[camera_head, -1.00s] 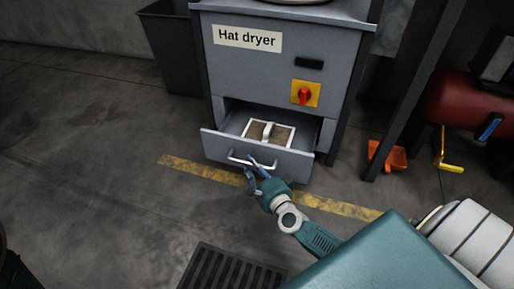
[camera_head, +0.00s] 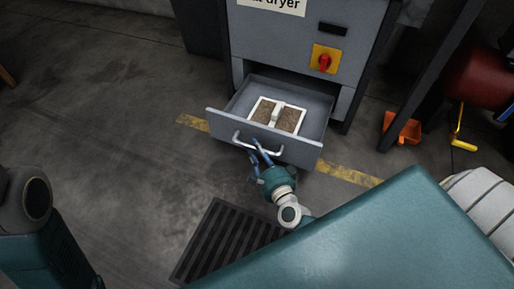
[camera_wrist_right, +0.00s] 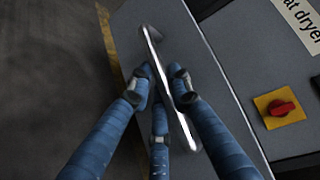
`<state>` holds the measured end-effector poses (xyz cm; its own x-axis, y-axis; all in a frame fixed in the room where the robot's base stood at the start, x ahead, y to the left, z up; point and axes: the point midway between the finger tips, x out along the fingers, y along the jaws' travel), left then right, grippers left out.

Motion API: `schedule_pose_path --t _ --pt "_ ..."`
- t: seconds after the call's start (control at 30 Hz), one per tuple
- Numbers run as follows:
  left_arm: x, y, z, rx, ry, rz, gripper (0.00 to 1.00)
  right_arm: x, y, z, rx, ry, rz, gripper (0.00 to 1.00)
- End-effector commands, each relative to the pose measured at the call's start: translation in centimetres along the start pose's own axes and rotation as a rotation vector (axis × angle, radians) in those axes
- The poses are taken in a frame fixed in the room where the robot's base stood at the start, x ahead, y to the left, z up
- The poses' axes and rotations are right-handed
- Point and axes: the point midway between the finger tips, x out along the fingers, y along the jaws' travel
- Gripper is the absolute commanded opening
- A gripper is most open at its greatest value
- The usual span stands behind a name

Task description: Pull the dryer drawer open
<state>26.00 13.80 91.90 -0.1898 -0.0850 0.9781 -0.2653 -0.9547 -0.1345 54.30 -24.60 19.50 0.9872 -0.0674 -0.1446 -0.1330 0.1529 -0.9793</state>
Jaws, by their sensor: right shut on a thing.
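The grey hat dryer (camera_head: 285,45) stands at the top of the head view. Its drawer (camera_head: 225,124) is out at the bottom of the cabinet, and a white-framed tray with brown contents (camera_head: 264,113) lies inside. The drawer's pale bar handle (camera_head: 240,141) is on the front panel. My right gripper (camera_head: 258,152) is at the handle. In the right wrist view its blue fingers (camera_wrist_right: 163,88) are closed around the handle bar (camera_wrist_right: 182,125). My left gripper is not in view.
A red switch on a yellow plate (camera_head: 325,60) is above the drawer. A dark floor grate (camera_head: 213,240) lies in front. An orange bin (camera_head: 402,129) and a red tank (camera_head: 478,75) stand at the right. The floor left of the drawer is clear.

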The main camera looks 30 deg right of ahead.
Motion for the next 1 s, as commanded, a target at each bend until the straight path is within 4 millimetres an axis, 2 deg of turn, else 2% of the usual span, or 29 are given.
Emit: schedule_pose_path --t 0.07,0.1,0.13,0.4,0.53,1.0 --pt "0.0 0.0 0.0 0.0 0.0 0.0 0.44 0.0 0.0 0.1 0.005 -0.001 0.0 0.0" --pt "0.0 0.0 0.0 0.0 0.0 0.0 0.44 0.0 0.0 0.1 0.004 -0.001 0.0 0.27" --pt "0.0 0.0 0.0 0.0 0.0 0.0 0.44 0.0 0.0 0.1 0.004 -0.001 0.0 0.28" --pt "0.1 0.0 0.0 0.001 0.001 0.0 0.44 0.0 0.0 0.0 0.002 0.0 0.0 0.28" --pt "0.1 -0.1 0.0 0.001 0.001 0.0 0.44 -0.8 0.1 0.0 0.001 -0.001 0.002 0.28" --pt "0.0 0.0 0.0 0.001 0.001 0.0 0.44 -7.5 0.2 0.3 0.003 -0.001 0.002 0.28"
